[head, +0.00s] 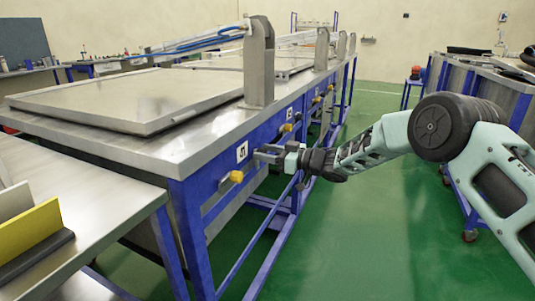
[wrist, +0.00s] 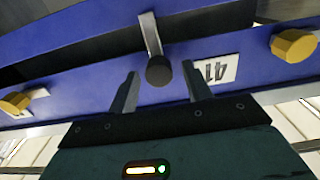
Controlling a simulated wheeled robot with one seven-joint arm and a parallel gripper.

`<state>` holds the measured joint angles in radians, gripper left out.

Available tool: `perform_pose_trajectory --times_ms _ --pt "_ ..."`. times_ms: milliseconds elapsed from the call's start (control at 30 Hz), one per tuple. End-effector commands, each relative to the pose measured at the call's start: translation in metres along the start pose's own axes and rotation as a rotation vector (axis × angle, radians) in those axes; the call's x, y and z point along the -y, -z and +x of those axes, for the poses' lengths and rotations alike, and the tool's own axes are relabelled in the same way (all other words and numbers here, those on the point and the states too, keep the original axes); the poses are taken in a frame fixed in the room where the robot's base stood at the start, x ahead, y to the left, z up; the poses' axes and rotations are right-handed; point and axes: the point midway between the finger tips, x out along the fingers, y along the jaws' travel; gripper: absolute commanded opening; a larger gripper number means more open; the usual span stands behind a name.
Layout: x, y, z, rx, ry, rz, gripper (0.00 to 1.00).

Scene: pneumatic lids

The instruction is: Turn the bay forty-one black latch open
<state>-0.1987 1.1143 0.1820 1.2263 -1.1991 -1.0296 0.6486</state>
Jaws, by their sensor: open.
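The black latch (wrist: 159,70) is a round black knob on a silver lever arm (wrist: 151,34), against the blue frame in the wrist view. A white label reading 41 (wrist: 216,70) is just right of it, upside down; the label also shows in the head view (head: 242,151). My gripper (wrist: 159,72) is open, with one finger on each side of the knob and gaps between. In the head view my gripper (head: 262,154) reaches left to the blue front rail, and the latch is hidden there or too small to tell.
Yellow knobs sit on either side along the rail, at right (wrist: 294,45) and left (wrist: 15,103) in the wrist view. The bench (head: 120,142) carries a large metal lid (head: 130,95) and a steel post (head: 259,65).

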Motion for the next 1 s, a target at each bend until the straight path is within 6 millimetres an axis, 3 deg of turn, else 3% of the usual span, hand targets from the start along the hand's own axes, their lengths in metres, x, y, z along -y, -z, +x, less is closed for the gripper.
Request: perform_pose_trajectory --times_ms 100,267,300,667,1000 --pt "0.0 -0.0001 -0.0002 0.0 0.0 0.0 0.49" --pt "-0.0001 -0.0002 -0.0004 0.0 0.0 0.0 0.08" --pt "-0.0001 -0.0002 -0.0005 0.0 0.0 0.0 0.05" --pt "0.0003 -0.0019 -0.0007 0.001 0.001 -0.046 0.05" --pt "0.0014 -0.0051 -0.001 0.001 0.0 -0.278 0.05"
